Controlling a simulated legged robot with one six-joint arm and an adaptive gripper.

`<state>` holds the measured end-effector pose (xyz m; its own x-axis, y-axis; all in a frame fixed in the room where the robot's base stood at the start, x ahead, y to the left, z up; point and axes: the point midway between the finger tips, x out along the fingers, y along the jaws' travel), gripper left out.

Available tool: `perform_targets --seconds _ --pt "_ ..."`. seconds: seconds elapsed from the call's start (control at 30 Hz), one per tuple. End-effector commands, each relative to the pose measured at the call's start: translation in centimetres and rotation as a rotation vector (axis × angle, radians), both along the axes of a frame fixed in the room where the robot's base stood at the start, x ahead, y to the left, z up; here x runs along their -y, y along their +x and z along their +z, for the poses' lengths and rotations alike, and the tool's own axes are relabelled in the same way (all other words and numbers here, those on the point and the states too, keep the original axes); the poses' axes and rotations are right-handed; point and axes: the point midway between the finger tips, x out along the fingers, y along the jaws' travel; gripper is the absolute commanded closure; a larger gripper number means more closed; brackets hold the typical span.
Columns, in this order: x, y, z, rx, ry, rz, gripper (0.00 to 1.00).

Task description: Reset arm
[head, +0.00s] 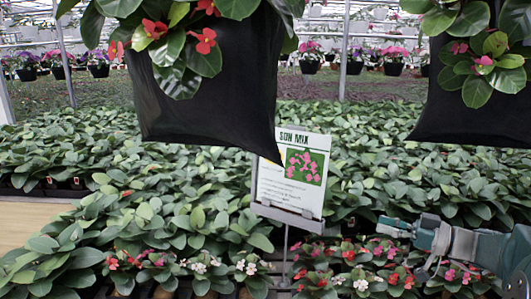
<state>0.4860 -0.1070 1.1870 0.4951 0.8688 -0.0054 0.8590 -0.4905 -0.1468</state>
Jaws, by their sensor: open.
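My arm (492,250) reaches in from the right edge, teal with a pale joint. My gripper (394,228) is at its left end, small in the picture and pointing left. It is open, and I see nothing held in it. It is in front of the green leafy plants, to the right of the sign (293,172). The fine shape of the fingers is hard to make out.
Two black hanging planters (205,100) and (478,110) with red and pink flowers fill the upper foreground. The sign stands on a thin post. Low flowering plants (150,262) line the front. A tan surface (28,222) shows at the left.

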Motion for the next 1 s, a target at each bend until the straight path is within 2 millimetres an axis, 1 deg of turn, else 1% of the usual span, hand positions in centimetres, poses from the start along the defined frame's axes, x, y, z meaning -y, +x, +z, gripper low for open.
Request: perform_targets --seconds 0.03,0.33,0.47,0.57,0.67,0.77,0.8,0.9,1.0 --pt "-0.8 -0.3 0.1 -0.026 -0.010 0.011 0.51" --pt "-4.6 -2.3 -0.6 -0.224 -0.076 0.060 0.51" --pt "-6.6 -3.7 -1.2 -0.341 -0.125 0.075 0.51" --pt "-8.3 -5.2 -1.7 -0.445 -0.175 0.078 0.51" --pt "-10.1 -7.1 -2.5 -0.565 -0.244 0.065 0.51" --pt "-11.9 -9.9 -3.6 -0.708 -0.341 0.022 0.51" --pt "-12.6 -11.1 -4.1 -0.764 -0.386 -0.007 0.51" --pt "-13.5 -14.2 -5.3 -0.886 -0.493 -0.109 0.51" --pt "-13.6 -16.9 -6.4 -0.965 -0.585 -0.242 0.51"
